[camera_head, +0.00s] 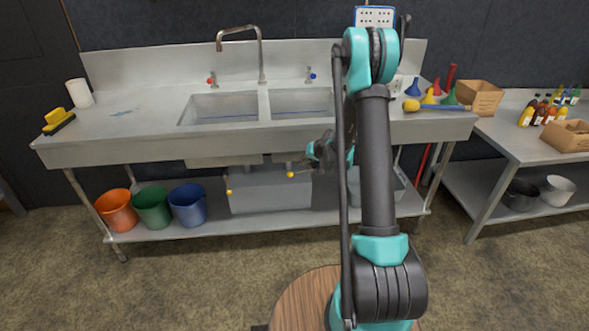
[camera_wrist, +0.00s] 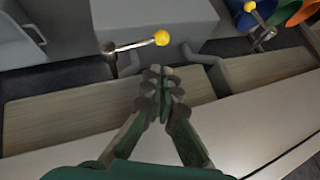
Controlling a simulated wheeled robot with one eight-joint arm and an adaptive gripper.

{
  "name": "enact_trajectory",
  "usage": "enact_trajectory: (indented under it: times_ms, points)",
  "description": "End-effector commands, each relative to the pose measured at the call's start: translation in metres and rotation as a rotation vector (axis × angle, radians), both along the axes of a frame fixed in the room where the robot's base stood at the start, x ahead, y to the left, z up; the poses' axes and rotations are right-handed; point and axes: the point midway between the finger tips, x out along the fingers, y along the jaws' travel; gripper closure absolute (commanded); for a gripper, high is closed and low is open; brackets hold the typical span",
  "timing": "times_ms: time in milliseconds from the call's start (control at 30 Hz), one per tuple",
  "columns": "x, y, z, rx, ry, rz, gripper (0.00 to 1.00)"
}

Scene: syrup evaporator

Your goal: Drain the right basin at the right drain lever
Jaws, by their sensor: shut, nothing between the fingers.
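The right basin (camera_head: 300,101) of the steel sink shows in the head view, with a bluish strip low inside that may be water. The right drain lever hangs below it, a metal rod with a yellow ball (camera_head: 290,174). In the wrist view this lever (camera_wrist: 135,45) has its yellow ball (camera_wrist: 162,38) just beyond my fingertips. My gripper (camera_head: 304,166) is under the sink front, just right of the ball. In the wrist view my gripper (camera_wrist: 160,76) is shut and empty, apart from the lever. The left drain lever's ball (camera_head: 229,191) shows farther left.
A grey box (camera_head: 270,195) stands on the lower shelf under the levers. Orange (camera_head: 117,210), green (camera_head: 152,207) and blue (camera_head: 187,204) buckets stand to its left. The sink's front edge (camera_head: 150,152) is above my gripper. A side table (camera_head: 500,138) stands at right.

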Motion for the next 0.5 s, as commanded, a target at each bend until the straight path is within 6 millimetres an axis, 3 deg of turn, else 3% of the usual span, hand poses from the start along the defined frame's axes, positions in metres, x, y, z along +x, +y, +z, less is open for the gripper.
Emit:
enact_trajectory:
  times_ms: [267,500]
  points:
    - [0.014,0.008,-0.018,0.002,-0.002,0.000,1.00]
    - [0.037,0.022,-0.047,0.003,-0.002,0.001,1.00]
